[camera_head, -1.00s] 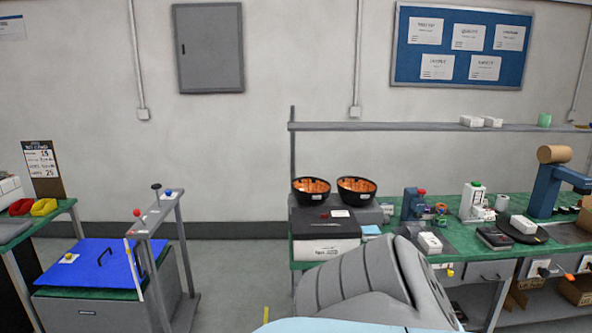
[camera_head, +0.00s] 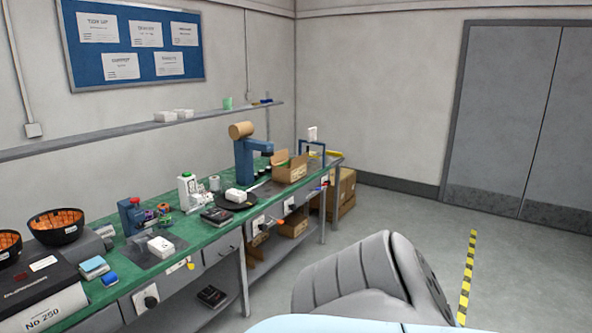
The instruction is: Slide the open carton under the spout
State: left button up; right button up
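An open cardboard carton (camera_head: 291,171) stands on the green bench top near its far right end, flaps up. A blue machine (camera_head: 245,160) with a tan cylinder on top stands just left of the carton. Its short arm points right, toward the carton; I cannot clearly make out a spout. The carton is beside the machine, and I cannot tell whether any of it is under the arm.
The green bench (camera_head: 205,248) runs along the left wall with several devices on it. Black bowls (camera_head: 57,226) stand at its near left. Closed cartons (camera_head: 340,190) stand on the floor past the bench end. Open floor lies to the right, with a yellow-black stripe (camera_head: 467,278) and grey doors (camera_head: 520,115).

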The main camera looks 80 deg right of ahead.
aim_at(282, 173)
jog(key=z, duration=2.55)
jog(key=i+l+z, duration=0.3)
jog(key=i, duration=0.55)
jog(key=i+z, duration=0.3)
jog(key=i, duration=2.2)
jog(key=i+l+u, duration=0.15)
jog(key=i, duration=0.35)
jog(key=i+u, duration=0.15)
jog(key=i, duration=0.4)
jog(key=i+l+u, duration=0.15)
jog(key=i, duration=0.35)
jog(key=i+l+u, duration=0.15)
jog(key=u, duration=0.25)
jog(key=i+l+u, duration=0.55)
jog(key=u, duration=0.25)
jog(key=i+l+u, duration=0.2)
jog(key=l, duration=0.15)
jog(key=l+u, duration=0.25)
jog(key=i+l+u, duration=0.2)
jog(key=l, duration=0.25)
